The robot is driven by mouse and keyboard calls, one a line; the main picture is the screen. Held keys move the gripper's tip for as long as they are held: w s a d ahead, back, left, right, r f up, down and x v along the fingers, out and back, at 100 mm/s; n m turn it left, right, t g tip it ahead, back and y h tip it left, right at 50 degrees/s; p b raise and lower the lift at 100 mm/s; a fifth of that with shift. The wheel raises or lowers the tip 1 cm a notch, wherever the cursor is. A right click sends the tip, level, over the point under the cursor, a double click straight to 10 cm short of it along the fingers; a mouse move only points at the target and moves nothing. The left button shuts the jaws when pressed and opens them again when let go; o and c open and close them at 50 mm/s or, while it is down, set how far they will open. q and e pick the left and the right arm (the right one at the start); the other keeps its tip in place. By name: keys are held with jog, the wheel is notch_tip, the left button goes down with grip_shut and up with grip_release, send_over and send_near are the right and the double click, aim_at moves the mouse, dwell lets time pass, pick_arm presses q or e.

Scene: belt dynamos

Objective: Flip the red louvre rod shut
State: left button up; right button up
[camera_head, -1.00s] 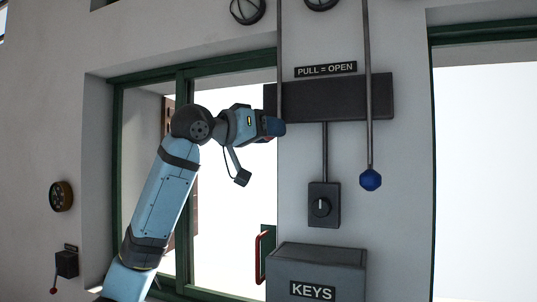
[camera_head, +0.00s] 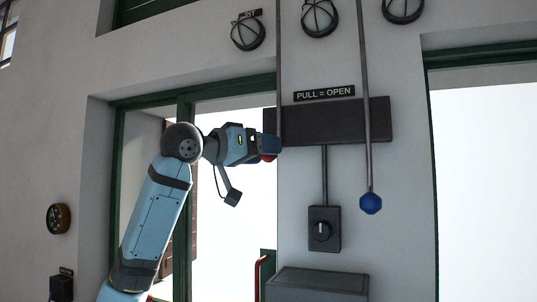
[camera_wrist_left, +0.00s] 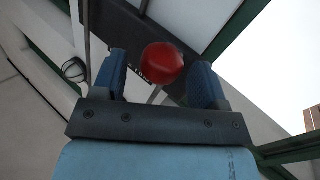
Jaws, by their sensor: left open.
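The red knob (camera_head: 268,158) of the louvre rod peeks out just below my left gripper's fingers in the head view, mostly hidden by them. The thin rod (camera_head: 279,60) runs down the wall edge to that spot. In the left wrist view the red knob (camera_wrist_left: 162,60) shows whole, between the two blue fingers with gaps on both sides. My left gripper (camera_head: 271,146) is open around the knob, at the left end of a dark panel. The right gripper is out of view.
A second rod with a blue knob (camera_head: 371,203) hangs to the right, in front of the dark panel (camera_head: 330,122) under a "PULL = OPEN" sign (camera_head: 325,93). Below are a rotary switch (camera_head: 322,231) and a grey box (camera_head: 318,284). A green-framed opening lies behind my arm.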

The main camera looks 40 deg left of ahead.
pick_arm(q)
jog(key=b+v, duration=0.3)
jog(key=v, duration=0.9)
